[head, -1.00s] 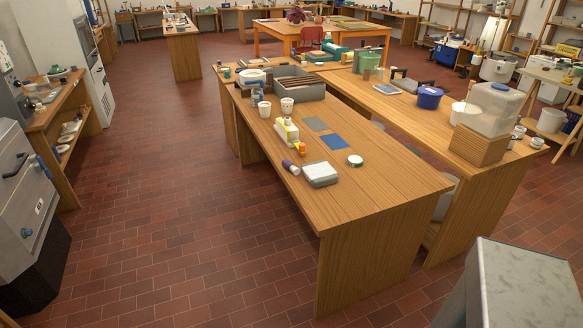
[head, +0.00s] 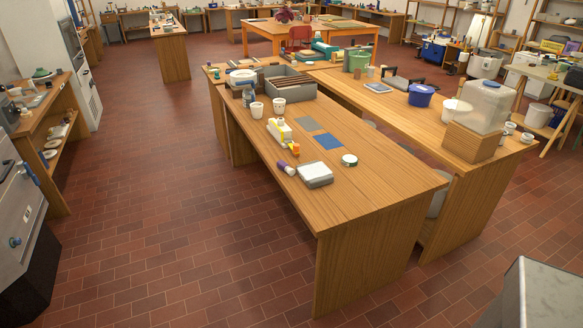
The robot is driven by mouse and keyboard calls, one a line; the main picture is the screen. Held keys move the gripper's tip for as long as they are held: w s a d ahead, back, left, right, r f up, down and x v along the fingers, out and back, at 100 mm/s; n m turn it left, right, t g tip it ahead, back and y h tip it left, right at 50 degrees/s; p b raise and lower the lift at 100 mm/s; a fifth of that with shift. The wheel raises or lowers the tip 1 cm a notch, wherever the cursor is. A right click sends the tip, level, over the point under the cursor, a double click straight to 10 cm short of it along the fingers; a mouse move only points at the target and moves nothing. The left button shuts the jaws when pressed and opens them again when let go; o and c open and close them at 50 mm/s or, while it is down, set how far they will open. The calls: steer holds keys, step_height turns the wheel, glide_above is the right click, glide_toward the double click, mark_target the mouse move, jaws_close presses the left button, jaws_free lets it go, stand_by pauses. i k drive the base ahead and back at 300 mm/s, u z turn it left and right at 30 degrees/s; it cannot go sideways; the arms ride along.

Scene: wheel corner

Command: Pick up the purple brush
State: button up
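A small purple item with a white end (head: 286,168) lies at the left edge of the near wooden table (head: 370,195). It may be the purple brush, but it is too small for me to make out bristles or a handle. It lies just left of a grey box with a white top (head: 315,175). A small orange item (head: 295,149) and a white and yellow bottle (head: 280,131) are just behind it. My gripper is not in view.
Two white cups (head: 257,110) and a grey divided tray (head: 291,87) stand farther back on the table. Open tiled floor (head: 190,220) lies left of the table. A grey machine (head: 20,205) stands at the left edge, a grey-topped block (head: 548,290) at the lower right.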

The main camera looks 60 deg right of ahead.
mark_target(282, 164)
steer(key=u, duration=0.05)
steer(key=i, duration=1)
steer(key=z, duration=0.05)
